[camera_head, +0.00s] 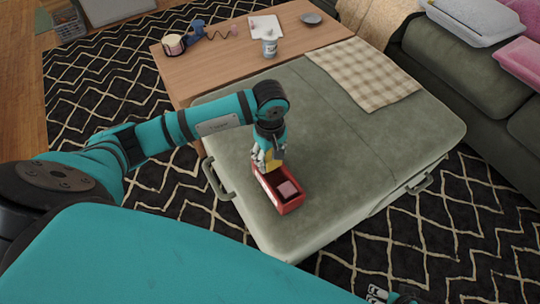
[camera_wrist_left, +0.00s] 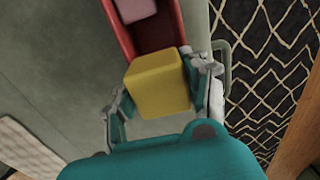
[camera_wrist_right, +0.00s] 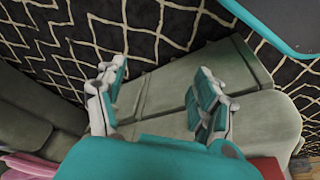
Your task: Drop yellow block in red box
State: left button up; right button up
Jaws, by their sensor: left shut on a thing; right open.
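The yellow block (camera_wrist_left: 158,82) is between the fingers of my left gripper (camera_wrist_left: 160,95), which is shut on it. In the head view the yellow block (camera_head: 273,163) shows at the far end of the red box (camera_head: 292,206), over or close above it; I cannot tell the exact height. The red box stands on the green ottoman, and it also shows in the left wrist view (camera_wrist_left: 175,22). A pink block (camera_head: 288,190) lies inside the red box. My right gripper (camera_wrist_right: 155,100) is open and empty; in the head view only its fingertips (camera_head: 378,294) show at the bottom edge.
The green ottoman (camera_head: 340,160) has free room right of the box and bears a checked cloth (camera_head: 368,75). A wooden table (camera_head: 225,62) behind holds a white jar (camera_head: 269,46) and other items. A green sofa (camera_head: 455,75) stands at the right.

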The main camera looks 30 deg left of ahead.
pick_arm(q)
jog(key=shift+f+b, duration=0.35)
jog(key=shift+f, duration=0.05)
jog(key=shift+f+b, duration=0.35)
jog(key=shift+f, duration=0.05)
jog(key=shift+s+f+b, duration=0.2)
jog(key=shift+f+b, duration=0.1)
jog(key=shift+f, duration=0.15)
pick_arm(e)
jog(key=v, duration=0.7)
jog(key=shift+r, duration=0.35)
jog(key=shift+s+d, duration=0.1)
jog(key=shift+d, duration=0.05)
pick_arm(q)
jog(key=o, duration=1.2)
jog(key=shift+f, duration=0.1)
jog(key=shift+o, duration=0.2)
pick_arm(e)
jog(key=shift+w, duration=0.2)
